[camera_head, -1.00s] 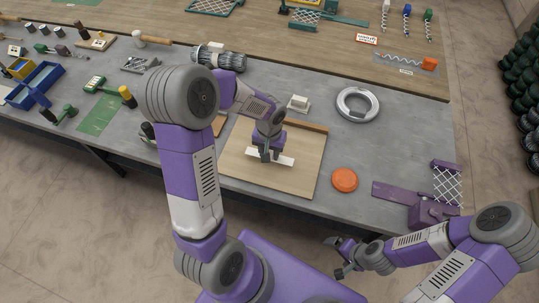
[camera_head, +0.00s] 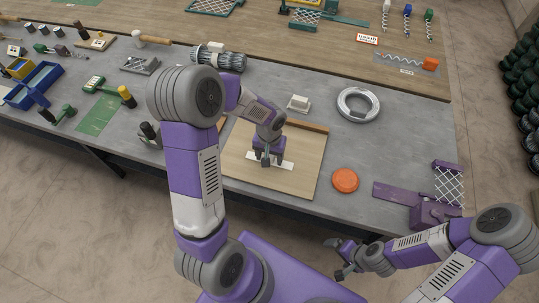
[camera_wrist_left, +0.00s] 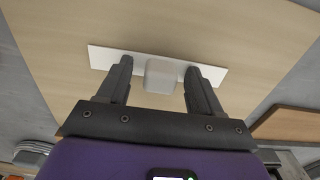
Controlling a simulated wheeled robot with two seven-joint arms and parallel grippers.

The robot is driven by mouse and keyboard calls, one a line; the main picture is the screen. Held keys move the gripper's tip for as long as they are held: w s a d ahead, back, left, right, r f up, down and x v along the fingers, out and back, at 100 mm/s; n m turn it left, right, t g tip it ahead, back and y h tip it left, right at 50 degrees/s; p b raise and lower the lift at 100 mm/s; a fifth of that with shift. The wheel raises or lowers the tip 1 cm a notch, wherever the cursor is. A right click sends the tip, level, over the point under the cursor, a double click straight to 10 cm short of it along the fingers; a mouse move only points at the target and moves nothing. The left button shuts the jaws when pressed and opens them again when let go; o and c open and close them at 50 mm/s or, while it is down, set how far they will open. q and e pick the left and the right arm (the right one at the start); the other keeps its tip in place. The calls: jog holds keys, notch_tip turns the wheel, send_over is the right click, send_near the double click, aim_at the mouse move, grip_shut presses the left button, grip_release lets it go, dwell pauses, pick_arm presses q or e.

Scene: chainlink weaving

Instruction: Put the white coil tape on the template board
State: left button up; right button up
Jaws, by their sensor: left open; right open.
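A flat white strip, which looks like the white coil tape (camera_head: 285,164), lies on the pale wooden template board (camera_head: 308,168). In the left wrist view the strip (camera_wrist_left: 215,75) has a small pale block (camera_wrist_left: 160,75) at its middle. My left gripper (camera_head: 266,162) is over the strip. Its open fingers (camera_wrist_left: 158,80) stand on either side of the block, with gaps between. In the head view the gripper hides the middle of the strip. My right gripper (camera_head: 337,259) is open and empty, in front of the table edge.
An orange disc (camera_head: 345,180) lies right of the board, a silvery ring (camera_head: 358,104) behind it. A small white block on a base (camera_head: 298,103) stands behind the board. A purple fixture with mesh (camera_head: 432,205) is at the right. Grey table between them is clear.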

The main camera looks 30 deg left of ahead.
pick_arm(q)
jog(key=shift+r, duration=0.2)
notch_tip(320, 180, up, 12)
jog(key=p, duration=0.2)
pick_arm(e)
notch_tip(320, 180, up, 2)
jog(key=shift+r, duration=0.25)
